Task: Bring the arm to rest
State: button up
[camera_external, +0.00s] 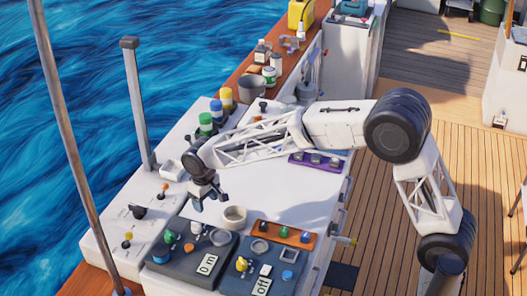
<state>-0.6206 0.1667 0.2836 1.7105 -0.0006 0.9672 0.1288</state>
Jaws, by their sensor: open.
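My arm, white with dark joints, reaches from the right over the white bench top (295,190). My gripper (208,205) hangs at the left end of the arm, pointing down above the bench. It is small in the picture, open, and nothing shows between its fingers. A cream round cup or ring (234,217) stands just right of the gripper, apart from it as far as I can see. The gripper is above and behind the dark panel (190,262) with coloured knobs.
A second dark panel (240,287) and an orange strip (284,236) lie at the front. A purple strip (316,162) lies under the arm. Coloured jars (216,112) and a grey pot (251,89) stand behind. A tall post (138,105) rises at left.

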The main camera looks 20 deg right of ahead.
jog(key=s+d+r+m, duration=0.1)
jog(key=s+d+r, duration=0.3)
jog(key=d, duration=0.6)
jog(key=s+d+r+m+t, duration=0.1)
jog(key=s+d+r, duration=0.25)
jog(key=d, duration=0.65)
jog(key=s+d+r+m, duration=0.1)
jog(key=s+d+r, duration=0.3)
jog(key=d, duration=0.6)
jog(key=s+d+f+m, duration=0.1)
jog(key=s+d, duration=0.7)
jog(key=s, duration=0.4)
jog(key=s+d+f+m+t, duration=0.1)
jog(key=s+d+f, duration=0.1)
jog(key=s+d, duration=0.6)
jog(key=s, duration=0.3)
jog(key=shift+s+d+m, duration=0.35)
jog(key=shift+m, duration=0.05)
jog(key=shift+f, duration=0.1)
